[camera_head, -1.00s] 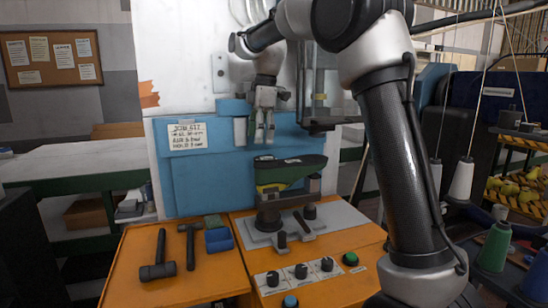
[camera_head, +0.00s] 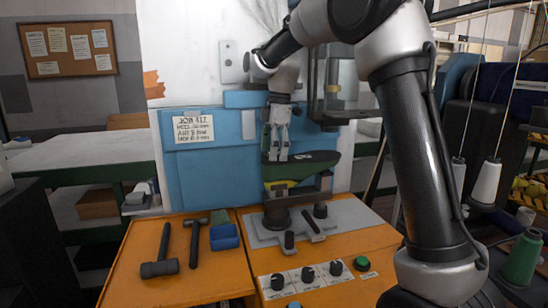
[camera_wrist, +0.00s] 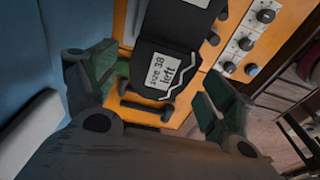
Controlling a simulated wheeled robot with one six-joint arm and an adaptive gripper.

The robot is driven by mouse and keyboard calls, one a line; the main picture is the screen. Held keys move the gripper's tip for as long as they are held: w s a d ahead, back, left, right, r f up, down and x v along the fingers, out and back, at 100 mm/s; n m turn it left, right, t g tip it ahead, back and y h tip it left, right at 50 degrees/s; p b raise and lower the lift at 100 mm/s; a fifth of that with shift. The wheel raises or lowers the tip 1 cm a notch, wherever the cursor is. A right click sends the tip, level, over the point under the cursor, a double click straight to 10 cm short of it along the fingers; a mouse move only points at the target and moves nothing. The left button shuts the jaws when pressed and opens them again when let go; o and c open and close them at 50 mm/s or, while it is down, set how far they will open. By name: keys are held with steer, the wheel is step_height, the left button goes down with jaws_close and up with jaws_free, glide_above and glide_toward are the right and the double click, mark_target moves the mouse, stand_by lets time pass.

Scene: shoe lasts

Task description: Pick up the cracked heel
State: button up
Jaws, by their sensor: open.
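A dark green shoe last (camera_head: 312,164) with a yellowish lower part rests on a grey stand on the orange machine top. In the wrist view, its dark heel end (camera_wrist: 166,42) carries a white label reading "size 38 left" and a jagged white line like a crack beside it. My gripper (camera_head: 277,157) points down over the last's left end in the head view. In the wrist view, its two green-padded fingers are spread wide, one on each side of the heel, with nothing held. Whether a finger touches the last, I cannot tell.
Two dark hammers (camera_head: 160,255) and a blue block (camera_head: 224,237) lie on the orange top (camera_head: 190,288), left of the stand. Knobs (camera_head: 308,274) and a green button (camera_head: 361,263) are in front. The blue panel (camera_head: 195,165) stands close behind the last.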

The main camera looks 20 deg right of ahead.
steer(key=c, duration=1.1)
